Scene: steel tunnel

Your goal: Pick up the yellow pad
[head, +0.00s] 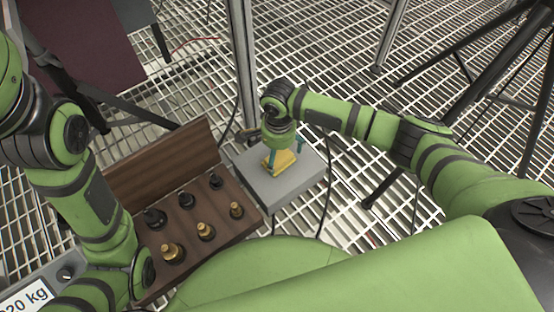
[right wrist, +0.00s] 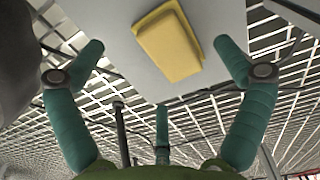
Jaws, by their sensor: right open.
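The yellow pad (head: 285,163) lies on a grey block with a flat top (head: 302,184), partly hidden by my right gripper in the head view. In the right wrist view the yellow pad (right wrist: 168,42) is a rounded rectangle, slightly turned, on the pale surface. My right gripper (head: 284,160) is above the pad, its teal fingers pointing down. In the right wrist view its fingers (right wrist: 160,50) are spread wide on either side of the pad, with clear gaps and nothing held. My left arm shows at the left, but its gripper is not in view.
A wooden case (head: 224,231) with several black and brass weights stands left of the grey block, its lid (head: 165,165) raised. A metal post (head: 242,70) rises behind the block. Black tripod-like legs (head: 480,75) stand at the right. The floor is open steel grating.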

